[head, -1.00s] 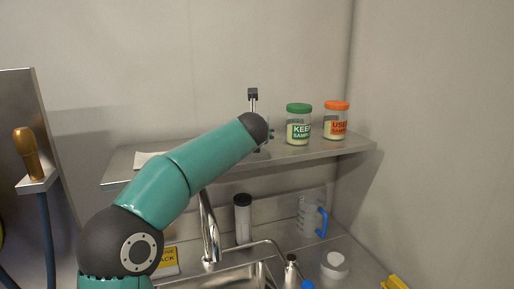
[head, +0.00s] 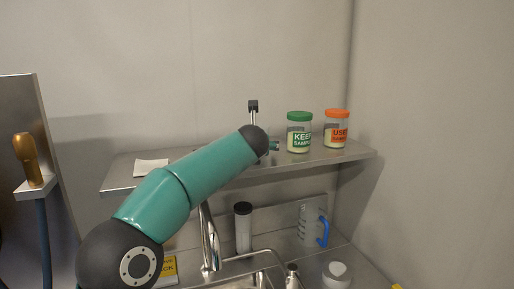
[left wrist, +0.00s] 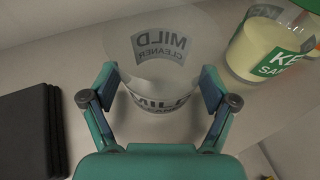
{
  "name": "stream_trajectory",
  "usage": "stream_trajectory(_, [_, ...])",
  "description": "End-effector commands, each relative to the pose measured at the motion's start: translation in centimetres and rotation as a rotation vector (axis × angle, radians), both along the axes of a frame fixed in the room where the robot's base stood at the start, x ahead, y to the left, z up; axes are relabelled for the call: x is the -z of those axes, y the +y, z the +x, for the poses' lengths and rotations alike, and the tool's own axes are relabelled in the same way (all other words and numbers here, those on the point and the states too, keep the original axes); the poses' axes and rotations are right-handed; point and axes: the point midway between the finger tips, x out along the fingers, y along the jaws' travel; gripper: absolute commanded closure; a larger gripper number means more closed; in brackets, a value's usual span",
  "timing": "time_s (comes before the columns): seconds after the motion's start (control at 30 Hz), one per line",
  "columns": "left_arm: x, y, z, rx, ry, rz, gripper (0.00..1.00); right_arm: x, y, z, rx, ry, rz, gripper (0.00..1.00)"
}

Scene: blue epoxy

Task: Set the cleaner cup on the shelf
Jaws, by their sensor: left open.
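The cleaner cup (left wrist: 160,48) is a pale translucent cup labelled "MILD CLEANER". In the left wrist view it appears upright on the pale shelf surface, between my fingers. My left gripper (left wrist: 160,82) is open, with one finger on each side of the cup; I cannot tell whether either touches it. In the head view the metal shelf (head: 345,154) runs along the back wall above the sink. There my arm hides the cup and most of the gripper. My right gripper is not in view.
A green-lidded "KEEP" jar (head: 299,133) stands close right of the gripper; it also shows in the left wrist view (left wrist: 265,45). An orange-lidded jar (head: 337,130) is farther right. A dark stack (left wrist: 32,130) lies left of the cup. White paper (head: 151,168) lies at the shelf's left.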

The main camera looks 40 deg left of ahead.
Motion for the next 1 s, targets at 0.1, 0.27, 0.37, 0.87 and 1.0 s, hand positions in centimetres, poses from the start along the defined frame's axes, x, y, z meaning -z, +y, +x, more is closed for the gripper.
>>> stream_trajectory(0.1, [-0.4, -0.2, -0.2, 0.001, -0.002, 0.0, 0.14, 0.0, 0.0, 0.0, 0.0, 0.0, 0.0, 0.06])
stream_trajectory(0.27, [-1.1, -1.5, -1.9, 0.001, -0.004, 0.0, 0.14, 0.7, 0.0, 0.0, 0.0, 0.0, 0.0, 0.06])
stream_trajectory(0.37, [-1.8, -2.8, -3.3, 0.002, -0.004, 0.0, 0.14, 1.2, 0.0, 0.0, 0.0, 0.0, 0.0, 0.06])
stream_trajectory(0.87, [-4.4, -7.1, -8.6, -0.001, -0.001, 0.0, 0.14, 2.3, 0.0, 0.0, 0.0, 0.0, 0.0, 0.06])
stream_trajectory(1.0, [-4.5, -7.1, -8.8, -0.002, 0.0, 0.0, 0.14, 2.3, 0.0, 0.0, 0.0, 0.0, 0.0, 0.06])
